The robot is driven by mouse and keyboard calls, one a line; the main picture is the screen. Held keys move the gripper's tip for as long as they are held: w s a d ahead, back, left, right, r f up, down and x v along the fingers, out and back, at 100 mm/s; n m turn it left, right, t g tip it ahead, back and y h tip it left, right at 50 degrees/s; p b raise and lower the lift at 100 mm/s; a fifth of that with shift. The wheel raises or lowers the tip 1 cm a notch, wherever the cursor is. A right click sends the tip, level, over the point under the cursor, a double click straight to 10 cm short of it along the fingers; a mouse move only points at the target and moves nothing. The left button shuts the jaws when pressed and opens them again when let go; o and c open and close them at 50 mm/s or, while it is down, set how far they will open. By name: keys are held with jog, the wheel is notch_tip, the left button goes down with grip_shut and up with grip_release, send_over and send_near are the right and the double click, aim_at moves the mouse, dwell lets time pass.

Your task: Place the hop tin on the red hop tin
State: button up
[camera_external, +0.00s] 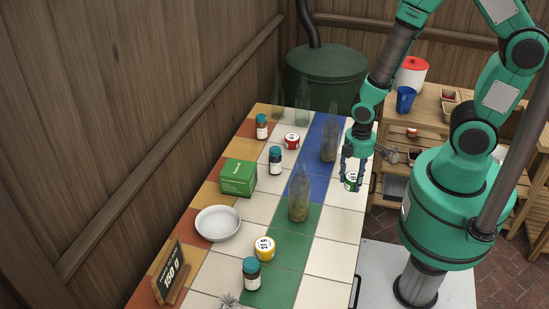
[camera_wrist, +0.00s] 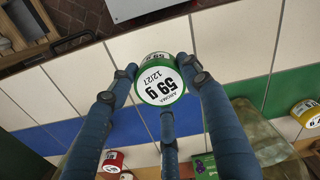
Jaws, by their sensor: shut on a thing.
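The hop tin (camera_external: 352,182) is a short green tin with a white label and "59 g" on its lid. My gripper (camera_external: 353,168) is shut on it near the table's right edge; I cannot tell whether the tin touches the tiles. In the wrist view, the hop tin (camera_wrist: 162,80) sits between the blue fingers of my gripper (camera_wrist: 163,88), lid facing the camera. The red hop tin (camera_external: 292,141) stands apart on the table, to the left and farther back. It also shows in the wrist view (camera_wrist: 112,161) at the lower left, with nothing on its lid.
A tall glass bottle (camera_external: 300,195) and another bottle (camera_external: 329,137) stand between the two tins' area and the table middle. A green box (camera_external: 238,177), brown jars (camera_external: 276,160), a white bowl (camera_external: 218,223) and a yellow tin (camera_external: 264,247) stand around. White tiles near the right edge are clear.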

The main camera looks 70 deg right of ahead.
jog(key=w+d+r+m+p, duration=0.1)
jog(key=w+d+r, duration=0.2)
jog(key=w+d, duration=0.35)
jog(key=w+d+r+m+p, duration=0.15)
jog(key=w+d, duration=0.25)
jog(key=w, duration=0.6)
notch_tip(320, 180, up, 5)
jog(key=m+p, duration=0.2)
send_over(292, 137)
jog(key=shift+d+r+n, duration=0.1)
jog(key=shift+r+n, duration=0.1)
jog(key=shift+n, duration=0.05)
jog(key=shift+f+b, duration=0.45)
jog(key=shift+f, duration=2.7)
jog(key=shift+f, duration=1.85)
jog(key=shift+f+b, duration=0.2)
jog(key=shift+b, duration=0.15)
